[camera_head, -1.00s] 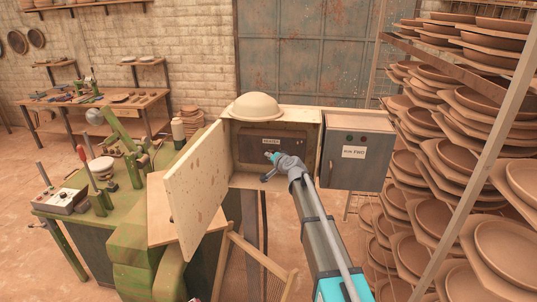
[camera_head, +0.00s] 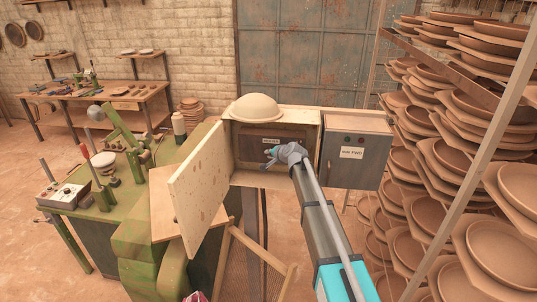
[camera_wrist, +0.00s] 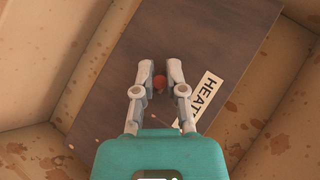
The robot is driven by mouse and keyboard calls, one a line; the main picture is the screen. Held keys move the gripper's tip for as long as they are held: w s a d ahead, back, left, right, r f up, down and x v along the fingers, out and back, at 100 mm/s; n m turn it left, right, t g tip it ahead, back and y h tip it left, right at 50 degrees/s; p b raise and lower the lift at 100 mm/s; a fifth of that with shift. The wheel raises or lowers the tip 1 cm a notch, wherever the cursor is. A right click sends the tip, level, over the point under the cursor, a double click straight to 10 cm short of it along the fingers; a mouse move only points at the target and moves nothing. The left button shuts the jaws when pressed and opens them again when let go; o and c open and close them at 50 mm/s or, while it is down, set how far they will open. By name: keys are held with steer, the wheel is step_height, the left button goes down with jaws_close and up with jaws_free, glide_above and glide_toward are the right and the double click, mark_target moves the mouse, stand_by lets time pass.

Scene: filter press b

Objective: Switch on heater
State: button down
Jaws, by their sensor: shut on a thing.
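The heater panel is a dark brown board (camera_wrist: 190,38) inside an open wooden cabinet. It carries a white label (camera_wrist: 205,97) that reads "HEAT", with the rest hidden. A small red knob (camera_wrist: 160,82) on the panel sits between my fingertips in the wrist view. My gripper (camera_wrist: 160,72) is shut on this knob. In the head view my gripper (camera_head: 270,152) is inside the cabinet opening in front of the dark panel (camera_head: 250,136), below its label (camera_head: 271,140). The arm and gripper hide the knob there.
The cabinet's wooden door (camera_head: 200,185) stands open on the left. A grey box (camera_head: 355,158) with a label and small round buttons adjoins on the right. A pale dome (camera_head: 257,108) sits on top. A rack of stacked dishes (camera_head: 415,200) stands close on the right, a green machine (camera_head: 150,225) on the left.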

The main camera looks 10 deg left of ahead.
steer(key=c, duration=1)
jaws_free()
steer(key=shift+d, duration=0.1)
steer(key=shift+o, duration=0.2)
steer(key=shift+o, duration=0.2)
